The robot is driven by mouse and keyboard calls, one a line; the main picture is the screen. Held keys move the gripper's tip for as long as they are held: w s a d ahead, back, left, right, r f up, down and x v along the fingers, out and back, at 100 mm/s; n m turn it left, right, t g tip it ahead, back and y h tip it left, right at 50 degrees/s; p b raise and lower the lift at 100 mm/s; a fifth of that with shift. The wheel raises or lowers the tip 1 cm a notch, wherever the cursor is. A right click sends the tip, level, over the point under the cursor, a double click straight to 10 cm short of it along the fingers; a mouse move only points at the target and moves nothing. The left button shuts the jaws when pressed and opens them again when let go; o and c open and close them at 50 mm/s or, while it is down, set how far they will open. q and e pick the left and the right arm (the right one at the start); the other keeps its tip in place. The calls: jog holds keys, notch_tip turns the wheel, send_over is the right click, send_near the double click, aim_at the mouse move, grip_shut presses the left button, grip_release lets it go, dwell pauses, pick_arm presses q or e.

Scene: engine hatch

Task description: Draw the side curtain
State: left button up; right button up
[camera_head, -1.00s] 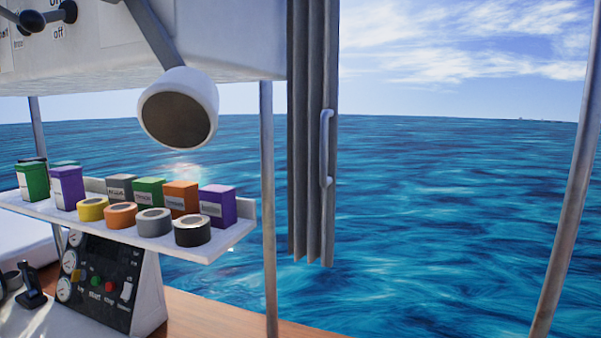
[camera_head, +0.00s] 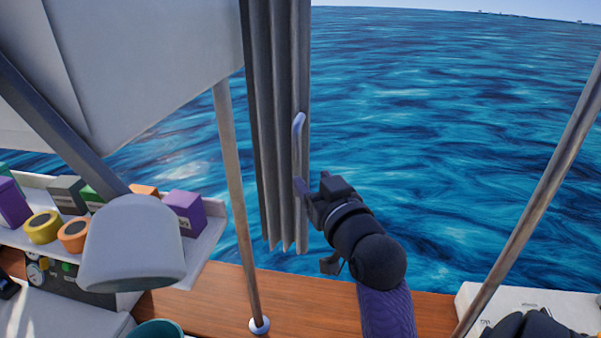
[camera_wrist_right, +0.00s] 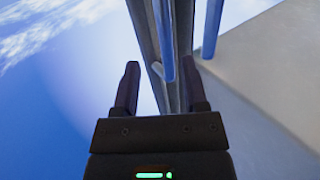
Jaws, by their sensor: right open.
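The grey side curtain (camera_head: 272,130) hangs folded in narrow pleats, bunched at the left of the opening. Its light handle (camera_head: 298,150) is a vertical bar on the curtain's right edge. My right gripper (camera_head: 305,195) is at the lower end of the handle in the head view. In the right wrist view, its two dark fingers (camera_wrist_right: 163,88) stand apart, with the handle (camera_wrist_right: 163,45) and curtain edge showing between and beyond them. The gripper is open; whether a finger touches the handle I cannot tell.
A metal post (camera_head: 238,190) stands left of the curtain and another slanted post (camera_head: 530,215) at the right. A white lamp (camera_head: 133,245) and a shelf (camera_head: 205,262) with boxes and tape rolls are at the left. Open water lies between curtain and right post.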

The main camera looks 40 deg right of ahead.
aim_at(298, 167)
jog(key=x, duration=0.3)
jog(key=a+p+x, duration=0.1)
jog(key=x, duration=0.1)
jog(key=shift+w+d+r, duration=0.15)
jog(key=shift+w, duration=0.3)
jog(key=shift+d, duration=0.3)
pick_arm(q)
jog(key=shift+w+a+r, duration=0.2)
jog(key=shift+w+r, duration=0.6)
jog(key=shift+w, duration=0.25)
pick_arm(e)
jog(key=shift+w+a, duration=0.1)
jog(key=shift+w, duration=0.15)
pick_arm(q)
jog(key=shift+s+d, duration=0.1)
jog(key=shift+s, duration=0.05)
pick_arm(e)
grip_shut()
